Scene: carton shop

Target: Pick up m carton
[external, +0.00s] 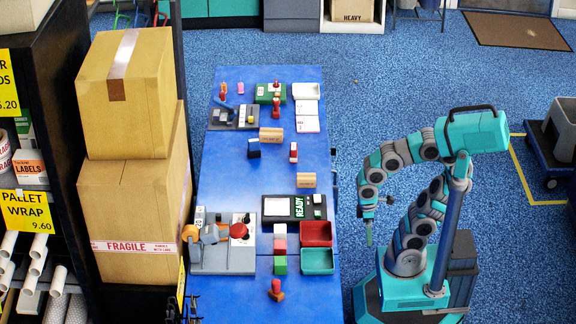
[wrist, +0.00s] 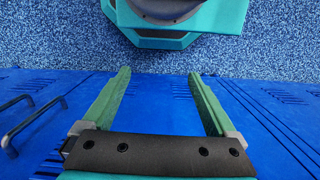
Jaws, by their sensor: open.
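No carton with a readable "M" mark shows, so I cannot tell which is the m carton. A small tan carton (external: 271,135) lies mid-table, and another small tan block (external: 306,180) lies nearer the right edge. A large brown carton (external: 125,90) sits on a larger brown carton (external: 135,215) with a FRAGILE tape at the left. My gripper (external: 368,238) hangs pointing down to the right of the table, apart from all of these. In the wrist view my gripper (wrist: 158,76) is open, with nothing between its green fingers.
The blue table (external: 225,175) bears a grey machine (external: 222,258), a black READY panel (external: 290,208), a red tray (external: 316,233), a teal tray (external: 317,261) and several small blocks and stamps. A shelf (external: 60,100) stands at the left.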

